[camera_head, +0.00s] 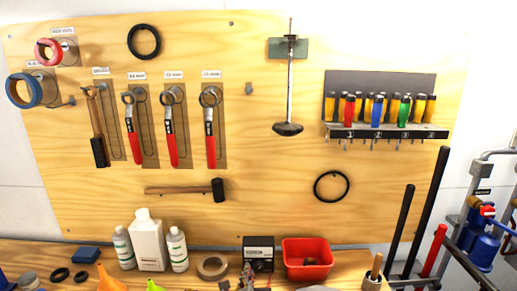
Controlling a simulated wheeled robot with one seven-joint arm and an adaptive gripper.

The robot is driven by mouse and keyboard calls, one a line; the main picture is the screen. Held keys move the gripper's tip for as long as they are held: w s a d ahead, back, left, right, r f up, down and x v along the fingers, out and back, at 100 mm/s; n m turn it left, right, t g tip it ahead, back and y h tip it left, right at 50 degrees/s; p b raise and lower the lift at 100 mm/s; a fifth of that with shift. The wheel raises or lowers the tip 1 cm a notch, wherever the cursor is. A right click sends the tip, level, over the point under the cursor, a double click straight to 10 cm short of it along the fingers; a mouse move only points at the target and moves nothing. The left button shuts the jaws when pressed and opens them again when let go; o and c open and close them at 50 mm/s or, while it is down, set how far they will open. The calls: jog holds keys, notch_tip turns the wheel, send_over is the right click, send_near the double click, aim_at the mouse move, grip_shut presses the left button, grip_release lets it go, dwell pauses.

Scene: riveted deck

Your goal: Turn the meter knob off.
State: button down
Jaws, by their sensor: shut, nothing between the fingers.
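A small black box with a pale label strip (258,250), which looks like the meter, stands on the wooden bench at the bottom centre, against the pegboard wall. Its face is small and dark, and I cannot make out the knob or its setting. Small grey and brown parts in front hide some of its lower front. My gripper cannot be made out in this view.
A red bin (307,258) stands just right of the black box, and a tape roll (212,266) lies to its left. White bottles (149,240) stand further left. A wooden tool board (240,110) rises behind. Long black handles (425,205) lean at right.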

jog(key=shift+s+d+p, duration=0.15)
jog(key=shift+s+p, duration=0.2)
jog(key=shift+s, duration=1.5)
jog(key=shift+f, duration=0.1)
